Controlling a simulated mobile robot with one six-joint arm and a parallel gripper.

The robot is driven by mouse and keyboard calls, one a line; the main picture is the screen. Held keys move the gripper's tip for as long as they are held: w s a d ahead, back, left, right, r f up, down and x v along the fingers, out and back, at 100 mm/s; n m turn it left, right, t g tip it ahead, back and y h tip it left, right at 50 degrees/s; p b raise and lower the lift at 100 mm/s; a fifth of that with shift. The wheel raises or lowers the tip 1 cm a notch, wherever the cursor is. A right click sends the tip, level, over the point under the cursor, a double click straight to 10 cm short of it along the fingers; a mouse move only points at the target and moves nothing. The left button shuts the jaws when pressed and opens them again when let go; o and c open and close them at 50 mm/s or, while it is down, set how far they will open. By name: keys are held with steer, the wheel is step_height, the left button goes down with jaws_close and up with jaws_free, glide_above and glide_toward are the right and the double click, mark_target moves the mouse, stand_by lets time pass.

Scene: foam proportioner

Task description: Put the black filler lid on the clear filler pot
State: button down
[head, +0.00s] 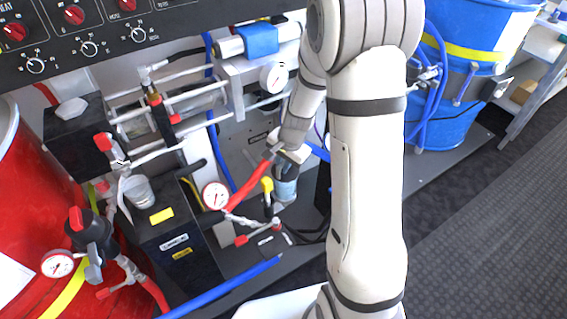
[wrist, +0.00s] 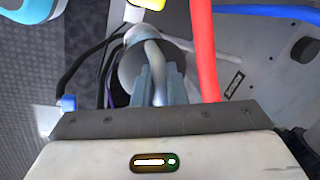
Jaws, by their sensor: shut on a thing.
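My gripper (wrist: 157,78) points down, its blue-grey fingers shut on a pale grey curved piece (wrist: 153,52). In the head view my gripper is small and partly hidden, just above a clear bluish cylinder (head: 285,189). A small clear cup (head: 138,191) stands upright on the black box at left. I cannot tell for certain which of these is the filler pot.
A red hose (head: 247,186) runs close beside my gripper and also shows in the wrist view (wrist: 204,50). A yellow-handled valve (head: 267,187) and a gauge (head: 215,196) are near it. A black box (head: 190,262), red drum (head: 30,190) and blue drum (head: 445,122) flank the space.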

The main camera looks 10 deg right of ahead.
steer(key=shift+f+b, duration=0.45)
steer(key=shift+f, duration=0.1)
steer(key=c, duration=1.4)
jaws_free()
steer(key=p+v, duration=0.2)
steer(key=v, duration=0.6)
step_height(320, 180, up, 17)
steer(key=n+p, duration=0.5)
steer(key=p, duration=0.3)
glide_above(288, 175)
steer(key=s, duration=0.8)
steer(key=s+r+n+p, duration=0.1)
steer(key=s+r+p, duration=0.1)
steer(key=s+r, duration=0.1)
steer(key=s+r+n+h+p, duration=0.1)
steer(key=s+r+n, duration=0.1)
steer(key=s+r, duration=0.1)
steer(key=s+r+n+p, duration=0.2)
steer(key=s+r, duration=0.2)
steer(key=s, duration=0.1)
steer(key=shift+s+a+t+h+p, duration=0.1)
steer(key=shift+t+h+p, duration=0.2)
steer(key=shift+t, duration=0.1)
